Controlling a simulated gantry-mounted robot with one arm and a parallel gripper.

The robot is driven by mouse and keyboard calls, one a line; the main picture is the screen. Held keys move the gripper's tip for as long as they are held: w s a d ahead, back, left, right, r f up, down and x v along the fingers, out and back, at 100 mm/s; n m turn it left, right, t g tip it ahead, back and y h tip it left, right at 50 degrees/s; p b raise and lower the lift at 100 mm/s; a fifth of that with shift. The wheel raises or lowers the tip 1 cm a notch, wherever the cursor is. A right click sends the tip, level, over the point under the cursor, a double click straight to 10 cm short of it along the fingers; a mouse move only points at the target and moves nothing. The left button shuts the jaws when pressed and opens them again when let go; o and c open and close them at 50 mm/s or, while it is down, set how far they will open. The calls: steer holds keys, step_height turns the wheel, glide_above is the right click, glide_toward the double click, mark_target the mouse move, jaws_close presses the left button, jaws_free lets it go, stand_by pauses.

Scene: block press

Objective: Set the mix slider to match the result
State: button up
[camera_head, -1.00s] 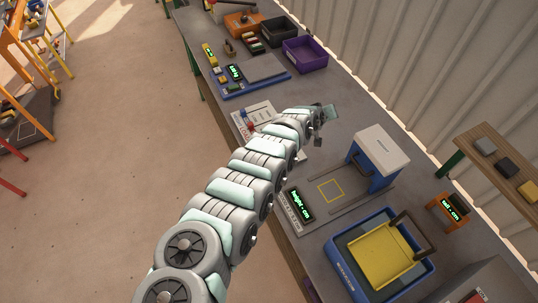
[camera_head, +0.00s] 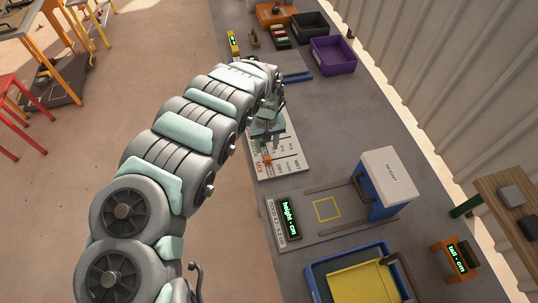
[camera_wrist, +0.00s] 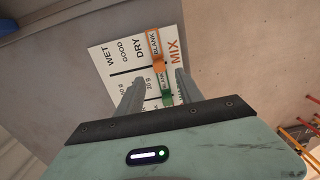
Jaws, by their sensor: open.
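The white MIX panel (camera_head: 290,152) lies on the bench below my gripper (camera_head: 268,135). In the wrist view the panel (camera_wrist: 100,62) carries the printed words WET, GOOD, DRY and MIX. An orange tab (camera_wrist: 158,62) and a green tab (camera_wrist: 167,97), with BLANK printed beside them, are near its MIX edge. The orange tab also shows in the head view (camera_head: 266,160). My gripper (camera_wrist: 155,75) is open above the panel, its fingers on either side of the tabs in the picture; nothing is visibly held. Contact with the tabs cannot be told. My gripper hides part of the panel.
The height station has a green-lit display (camera_head: 288,219) and a blue and white press head (camera_head: 388,183). A blue tray (camera_head: 318,270) holds a yellow plate. An orange display (camera_head: 457,258) stands at the right. Purple (camera_head: 333,55) and black (camera_head: 311,26) bins stand at the back.

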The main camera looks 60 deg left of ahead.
mark_target(267, 157)
steer(key=shift+w+f, duration=0.1)
steer(key=shift+f, duration=3.65)
steer(key=shift+c, duration=0.5)
jaws_close()
